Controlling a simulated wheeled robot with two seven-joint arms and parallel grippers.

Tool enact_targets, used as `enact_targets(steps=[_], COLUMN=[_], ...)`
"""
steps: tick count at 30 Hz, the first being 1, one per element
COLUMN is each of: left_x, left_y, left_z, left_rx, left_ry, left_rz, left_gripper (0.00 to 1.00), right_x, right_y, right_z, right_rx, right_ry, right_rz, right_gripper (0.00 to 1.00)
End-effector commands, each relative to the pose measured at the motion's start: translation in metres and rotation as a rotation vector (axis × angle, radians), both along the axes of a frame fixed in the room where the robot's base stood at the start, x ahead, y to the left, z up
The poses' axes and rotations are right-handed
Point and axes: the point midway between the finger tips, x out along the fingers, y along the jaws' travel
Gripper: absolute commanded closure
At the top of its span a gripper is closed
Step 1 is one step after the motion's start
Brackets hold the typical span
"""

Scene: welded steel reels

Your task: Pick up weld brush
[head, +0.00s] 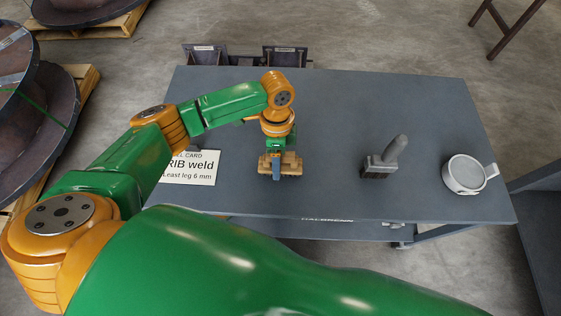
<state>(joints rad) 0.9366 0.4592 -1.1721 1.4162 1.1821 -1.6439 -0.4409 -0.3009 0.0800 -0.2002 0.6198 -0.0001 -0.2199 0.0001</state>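My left arm reaches in from the left, and its gripper (277,157) points down over the middle of the grey table. At its tip is a tan, blocky wooden thing with a dark, bristle-like underside, which looks like a brush (291,162). The gripper covers part of it. I cannot tell whether the fingers are closed on it or whether it touches the table. Another brush-like tool (393,150), with a grey handle and a dark block, rests on the table to the right, apart from the gripper. My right gripper is not in view.
A white card (193,168) reading "RIB weld" lies left of the gripper, partly behind my arm. A round pale metal thing with a handle (464,174) sits near the right edge of the table (420,105). Dark labelled holders (284,57) stand behind the table.

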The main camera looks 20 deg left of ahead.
Motion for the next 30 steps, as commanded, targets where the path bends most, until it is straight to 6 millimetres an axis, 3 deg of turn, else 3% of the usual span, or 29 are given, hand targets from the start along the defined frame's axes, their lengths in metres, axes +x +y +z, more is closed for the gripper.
enact_targets(steps=[7,15,18,27,28,30], left_x=[0.001,0.001,0.001,0.0,0.0,0.001], left_y=[0.0,0.0,0.0,0.0,0.0,0.0], left_z=[0.007,0.075,0.092,0.101,0.101,0.101], left_rx=[-0.001,-0.002,-0.002,-0.001,-0.001,-0.001], left_ry=[-0.002,-0.005,-0.004,0.0,0.0,0.0], left_rz=[0.0,0.0,0.001,0.0,0.0,0.0], left_gripper=[1.0,1.0,1.0,1.0,0.45,0.64], right_x=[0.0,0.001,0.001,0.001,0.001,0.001], right_y=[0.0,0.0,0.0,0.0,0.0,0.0], right_z=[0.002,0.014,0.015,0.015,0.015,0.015], right_rx=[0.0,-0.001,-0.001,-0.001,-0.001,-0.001], right_ry=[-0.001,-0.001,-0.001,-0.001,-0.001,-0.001], right_rz=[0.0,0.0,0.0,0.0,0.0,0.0], right_gripper=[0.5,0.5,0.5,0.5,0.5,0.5])
